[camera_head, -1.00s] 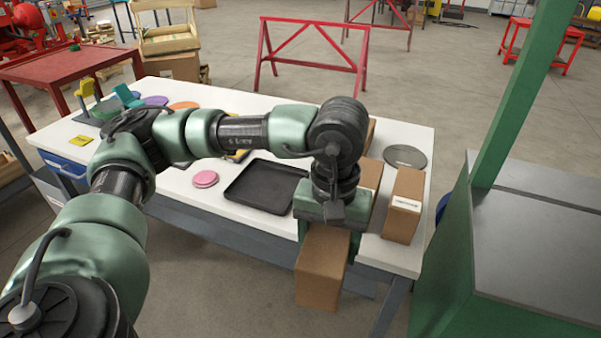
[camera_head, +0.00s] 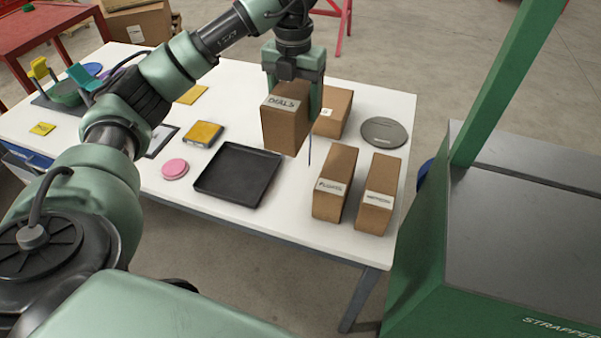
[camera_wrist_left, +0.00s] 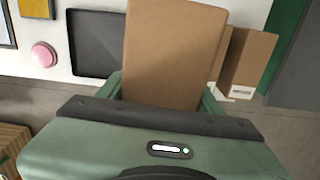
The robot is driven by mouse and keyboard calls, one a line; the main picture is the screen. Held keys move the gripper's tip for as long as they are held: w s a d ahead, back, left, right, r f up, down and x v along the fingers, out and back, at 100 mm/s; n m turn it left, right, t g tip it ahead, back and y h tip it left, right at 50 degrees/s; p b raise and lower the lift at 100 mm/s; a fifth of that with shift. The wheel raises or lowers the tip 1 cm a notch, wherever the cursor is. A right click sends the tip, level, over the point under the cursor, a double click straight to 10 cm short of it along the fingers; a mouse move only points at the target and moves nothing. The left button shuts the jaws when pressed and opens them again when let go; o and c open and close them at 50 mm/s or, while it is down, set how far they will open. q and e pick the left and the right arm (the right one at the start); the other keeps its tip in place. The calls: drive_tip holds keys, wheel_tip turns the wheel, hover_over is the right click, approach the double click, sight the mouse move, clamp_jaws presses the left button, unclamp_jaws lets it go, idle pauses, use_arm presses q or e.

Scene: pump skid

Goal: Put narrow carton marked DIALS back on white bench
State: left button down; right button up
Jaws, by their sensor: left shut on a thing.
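The narrow brown carton marked DIALS (camera_head: 285,120) is in my left gripper (camera_head: 293,90), which is shut on it. The carton hangs upright above the white bench (camera_head: 270,220), beside the black tray's far right corner. Whether its bottom touches the bench I cannot tell. In the left wrist view the carton (camera_wrist_left: 172,55) fills the middle between the fingers, and its label is hidden there. My right gripper is not in view.
Two labelled cartons, one (camera_head: 334,185) and another (camera_head: 378,195), stand at the bench's right front. A further carton (camera_head: 333,112) stands just behind the held one. A grey disc (camera_head: 384,132) lies at the right. The black tray (camera_head: 238,174) lies empty at left. A green cabinet (camera_head: 520,220) stands right.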

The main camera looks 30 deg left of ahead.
use_arm(q)
drive_tip(key=f, duration=0.3)
drive_tip(key=f+b, duration=0.1)
drive_tip(key=f, duration=0.3)
drive_tip(key=shift+s+d+f, duration=0.1)
drive_tip(key=shift+s+f, duration=0.05)
drive_tip(key=shift+s, duration=0.05)
wheel_tip(320, 180, down, 12)
drive_tip(key=shift+w+r+p, duration=0.1)
drive_tip(key=shift+r+p, duration=0.1)
drive_tip(key=shift+p, duration=0.85)
drive_tip(key=shift+f, duration=0.4)
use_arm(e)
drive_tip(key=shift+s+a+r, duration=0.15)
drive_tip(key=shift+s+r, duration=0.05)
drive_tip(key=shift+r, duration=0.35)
use_arm(q)
drive_tip(key=shift+f, duration=0.1)
drive_tip(key=shift+c, duration=1.4)
unclamp_jaws()
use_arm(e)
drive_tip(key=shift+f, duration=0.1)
